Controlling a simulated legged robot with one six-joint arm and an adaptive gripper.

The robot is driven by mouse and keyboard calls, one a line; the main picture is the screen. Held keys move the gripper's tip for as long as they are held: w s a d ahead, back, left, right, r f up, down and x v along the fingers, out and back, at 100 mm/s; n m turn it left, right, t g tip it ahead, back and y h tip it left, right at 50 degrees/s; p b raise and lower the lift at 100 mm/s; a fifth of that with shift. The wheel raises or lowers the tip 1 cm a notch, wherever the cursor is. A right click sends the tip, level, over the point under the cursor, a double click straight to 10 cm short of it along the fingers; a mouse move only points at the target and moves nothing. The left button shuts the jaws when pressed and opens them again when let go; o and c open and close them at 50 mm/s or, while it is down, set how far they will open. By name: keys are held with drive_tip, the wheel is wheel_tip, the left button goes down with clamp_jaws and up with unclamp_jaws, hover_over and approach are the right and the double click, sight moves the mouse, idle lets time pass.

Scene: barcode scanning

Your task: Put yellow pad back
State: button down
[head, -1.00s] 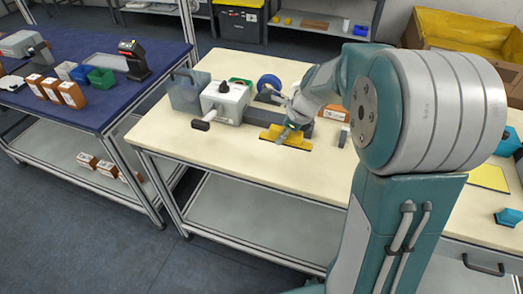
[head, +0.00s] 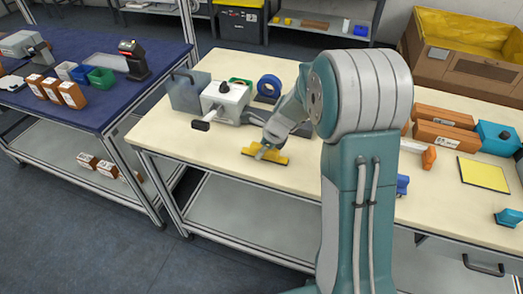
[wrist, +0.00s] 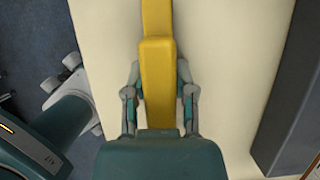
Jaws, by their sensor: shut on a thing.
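The yellow pad (head: 279,160), a long narrow yellow piece, is in my gripper (head: 263,152) over the front part of the cream table (head: 220,165). In the wrist view the yellow pad (wrist: 157,65) runs lengthwise between the two fingers of my gripper (wrist: 158,92), with a finger against each side. I cannot tell whether it touches the tabletop or hangs just above it. A flat yellow square (head: 485,174) lies apart on the right part of the table.
A grey box machine (head: 226,100) with a black handle stands left of my gripper. Behind it is a blue tape roll (head: 269,85). A dark grey block (wrist: 290,110) lies to the right in the wrist view. Brown boxes (head: 445,136) stand at the right.

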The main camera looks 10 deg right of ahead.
drive_tip(key=shift+c, duration=2.2)
unclamp_jaws()
drive_tip(key=shift+r, duration=0.1)
